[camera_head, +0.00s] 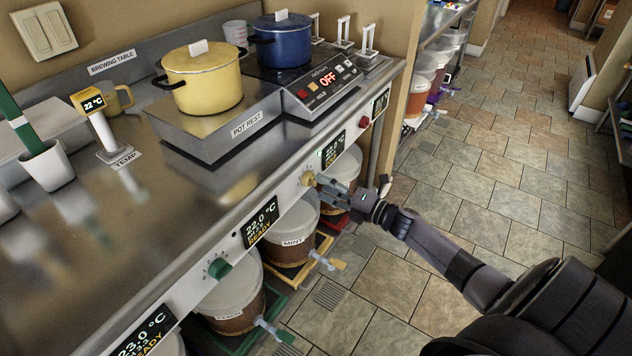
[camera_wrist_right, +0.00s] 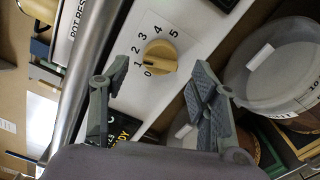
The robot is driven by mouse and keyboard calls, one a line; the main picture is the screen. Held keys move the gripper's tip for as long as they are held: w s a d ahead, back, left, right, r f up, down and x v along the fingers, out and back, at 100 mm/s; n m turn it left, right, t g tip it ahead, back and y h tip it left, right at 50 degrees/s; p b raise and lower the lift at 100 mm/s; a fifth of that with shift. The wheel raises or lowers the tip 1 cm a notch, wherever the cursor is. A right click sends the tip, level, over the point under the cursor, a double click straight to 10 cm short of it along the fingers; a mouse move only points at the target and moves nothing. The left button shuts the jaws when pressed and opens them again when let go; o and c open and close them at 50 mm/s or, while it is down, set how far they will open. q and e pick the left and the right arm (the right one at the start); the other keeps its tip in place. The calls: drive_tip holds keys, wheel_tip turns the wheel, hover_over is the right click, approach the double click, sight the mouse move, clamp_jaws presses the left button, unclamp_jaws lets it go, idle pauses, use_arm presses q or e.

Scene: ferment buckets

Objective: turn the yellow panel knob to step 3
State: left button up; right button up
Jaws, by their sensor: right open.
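The yellow panel knob (camera_head: 307,178) sits on the front panel of the brewing table. In the right wrist view the knob (camera_wrist_right: 160,57) is round with a raised ridge, and the numbers 0 to 5 are printed around it. The ridge seems to point near 0, but the exact step is hard to tell. My right gripper (camera_head: 323,186) is just in front of the knob. In the wrist view its open fingers (camera_wrist_right: 161,86) stand apart with nothing between them, and the knob shows a little beyond them. My left gripper is not in view.
A green knob (camera_head: 219,268) and a red knob (camera_head: 364,122) are on the same panel. Displays sit between the knobs. Ferment buckets (camera_head: 292,232) stand below. The yellow pot (camera_head: 205,82) and blue pot (camera_head: 281,42) are on top. The tiled floor at right is clear.

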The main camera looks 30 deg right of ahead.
sight(315, 182)
drive_tip(key=shift+x, duration=1.75)
drive_tip(key=shift+c, duration=0.2)
drive_tip(key=c, duration=1.1)
